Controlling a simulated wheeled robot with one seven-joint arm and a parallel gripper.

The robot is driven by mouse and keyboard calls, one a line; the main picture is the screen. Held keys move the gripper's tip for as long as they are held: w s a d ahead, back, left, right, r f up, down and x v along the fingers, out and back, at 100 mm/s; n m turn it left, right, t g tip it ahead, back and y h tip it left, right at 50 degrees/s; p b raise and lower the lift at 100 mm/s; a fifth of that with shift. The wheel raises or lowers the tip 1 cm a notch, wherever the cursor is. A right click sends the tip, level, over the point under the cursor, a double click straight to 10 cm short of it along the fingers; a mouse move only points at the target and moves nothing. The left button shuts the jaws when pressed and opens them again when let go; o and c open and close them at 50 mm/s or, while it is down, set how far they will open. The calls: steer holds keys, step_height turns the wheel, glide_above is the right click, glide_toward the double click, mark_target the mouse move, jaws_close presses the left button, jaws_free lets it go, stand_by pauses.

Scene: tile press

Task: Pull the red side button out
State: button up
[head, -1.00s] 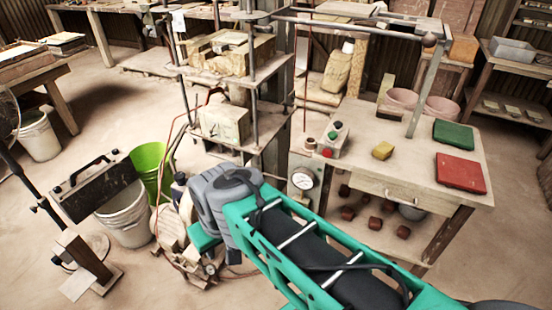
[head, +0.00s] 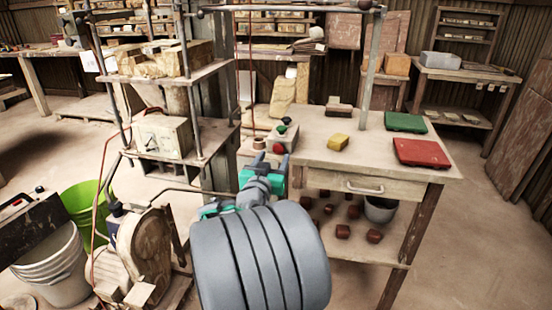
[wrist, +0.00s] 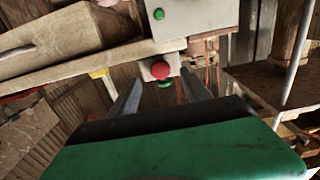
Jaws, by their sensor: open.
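The red side button (head: 279,148) is on the front side of a pale control box (head: 291,139) at the table's left end. In the wrist view the red button (wrist: 160,70) shows as a round red cap below the box (wrist: 205,18), with a small green part under it. My gripper (head: 271,158) is open, just in front of the box. In the wrist view the red button appears between the two fingertips of my gripper (wrist: 160,77). I cannot tell whether either finger touches it. A green button (head: 282,129) and a black knob (head: 286,120) are on the box's top.
The press frame (head: 199,100) stands close to the left of my gripper. Small red-brown blocks lie on the lower shelf.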

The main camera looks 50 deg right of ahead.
mark_target(278, 150)
steer(key=x, duration=0.4)
jaws_close()
stand_by(0.5)
stand_by(0.9)
